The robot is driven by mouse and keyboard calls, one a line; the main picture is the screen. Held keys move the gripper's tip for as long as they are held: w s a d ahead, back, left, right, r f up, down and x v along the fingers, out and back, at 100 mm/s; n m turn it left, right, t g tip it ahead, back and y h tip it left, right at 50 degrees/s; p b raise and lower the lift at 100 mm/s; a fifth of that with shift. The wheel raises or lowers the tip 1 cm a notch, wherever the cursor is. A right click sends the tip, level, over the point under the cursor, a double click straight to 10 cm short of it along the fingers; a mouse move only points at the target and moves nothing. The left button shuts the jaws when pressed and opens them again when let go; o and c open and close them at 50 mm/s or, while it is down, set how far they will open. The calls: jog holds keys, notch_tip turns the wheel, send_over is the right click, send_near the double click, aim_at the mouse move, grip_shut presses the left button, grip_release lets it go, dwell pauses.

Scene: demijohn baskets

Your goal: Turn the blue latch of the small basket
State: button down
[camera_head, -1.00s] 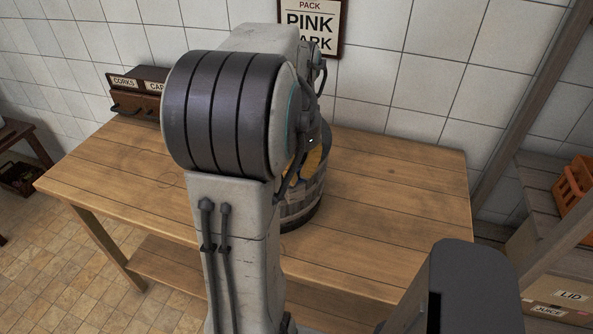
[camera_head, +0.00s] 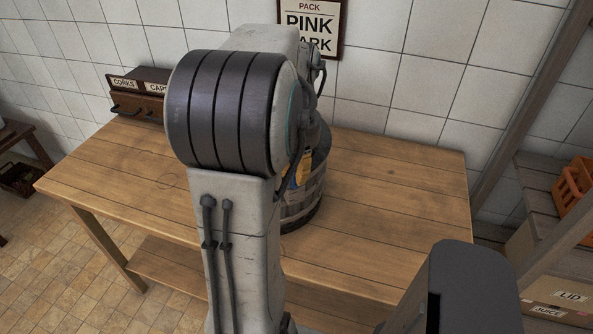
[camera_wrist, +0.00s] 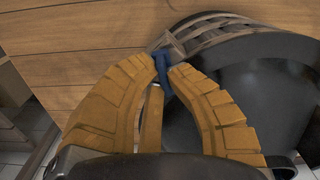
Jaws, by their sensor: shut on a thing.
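The small basket (camera_head: 302,208) is a round tub of grey-brown slats on the wooden table, partly hidden behind my arm in the head view. A dark demijohn (camera_head: 318,148) sits in it. In the wrist view, the basket's slatted rim (camera_wrist: 215,30) curves around the demijohn (camera_wrist: 262,75). The blue latch (camera_wrist: 162,66) is at the basket's edge, between the tips of my orange gripper (camera_wrist: 165,72). My gripper is shut on the latch. In the head view, only a small orange patch of my gripper (camera_head: 303,168) shows beside the basket, and I cannot make out the latch there.
The wooden table (camera_head: 400,210) is clear to the right and left of the basket. A brown box (camera_head: 140,85) labelled corks stands at the back left. A wall sign (camera_head: 312,22) hangs behind. An orange crate (camera_head: 575,190) sits on shelving at the right.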

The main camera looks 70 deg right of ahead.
aim_at(295, 171)
jog(key=n, duration=0.5)
jog(key=shift+w, duration=0.1)
jog(key=shift+n, duration=0.4)
dwell(0.3)
jog(key=c, duration=1.2)
grip_release()
jog(key=shift+r, duration=6)
